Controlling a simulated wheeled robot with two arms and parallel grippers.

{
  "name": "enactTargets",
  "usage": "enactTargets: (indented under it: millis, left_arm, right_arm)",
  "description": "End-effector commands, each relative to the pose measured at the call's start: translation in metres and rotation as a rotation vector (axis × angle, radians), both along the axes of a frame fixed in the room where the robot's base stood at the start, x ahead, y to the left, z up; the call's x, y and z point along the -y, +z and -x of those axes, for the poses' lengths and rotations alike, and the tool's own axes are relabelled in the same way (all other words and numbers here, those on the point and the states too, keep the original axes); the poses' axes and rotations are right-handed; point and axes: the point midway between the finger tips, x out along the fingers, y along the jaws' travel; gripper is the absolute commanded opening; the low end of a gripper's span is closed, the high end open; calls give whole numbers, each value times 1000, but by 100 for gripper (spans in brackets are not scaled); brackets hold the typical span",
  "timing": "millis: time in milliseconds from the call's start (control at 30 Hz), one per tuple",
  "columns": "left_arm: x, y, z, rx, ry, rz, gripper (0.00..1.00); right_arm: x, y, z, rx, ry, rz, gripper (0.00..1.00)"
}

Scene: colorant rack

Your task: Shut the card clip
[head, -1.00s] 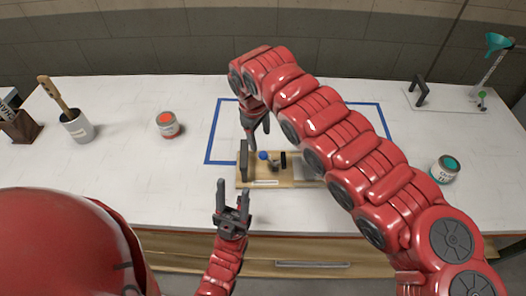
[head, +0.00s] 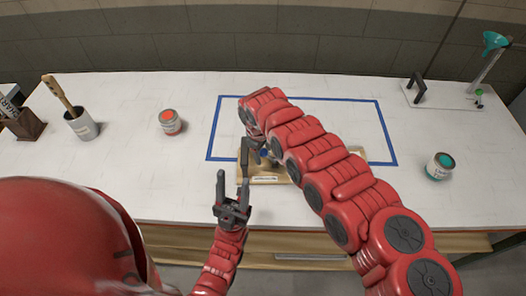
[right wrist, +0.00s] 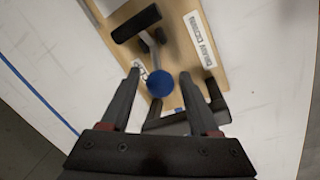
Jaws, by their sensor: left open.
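The card clip is on a wooden board (head: 262,180) near the table's front edge; the board also fills the top of the right wrist view (right wrist: 222,72). A lever with a blue knob (right wrist: 160,83) and a black bar (right wrist: 136,24) stand on it. My right gripper (right wrist: 159,76) is open, with the blue knob between its finger ends; I cannot tell if they touch it. In the head view my right arm hides most of the clip and that gripper. My left gripper (head: 233,180) is open and empty, in front of the board's left end.
A blue outline (head: 300,98) is marked on the white table (head: 190,195) around the back of the board. An orange-topped can (head: 170,122) and a brush pot (head: 82,125) stand left. A teal-topped can (head: 439,167) and a funnel stand (head: 488,70) stand right.

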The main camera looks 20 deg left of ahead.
Motion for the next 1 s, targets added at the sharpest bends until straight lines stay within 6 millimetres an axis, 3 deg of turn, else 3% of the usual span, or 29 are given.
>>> enactTargets:
  millis: [33, 300, 333, 1000]
  left_arm:
    - [0, 0, 0, 0, 0, 0, 50]
    - [0, 0, 0, 0, 0, 0, 50]
    - [0, 0, 0, 0, 0, 0, 50]
    - [0, 0, 0, 0, 0, 0, 50]
  right_arm:
    - [0, 0, 0, 0, 0, 0, 50]
    - [0, 0, 0, 0, 0, 0, 2]
    - [0, 0, 0, 0, 0, 0, 0]
    - [0, 0, 0, 0, 0, 0, 0]
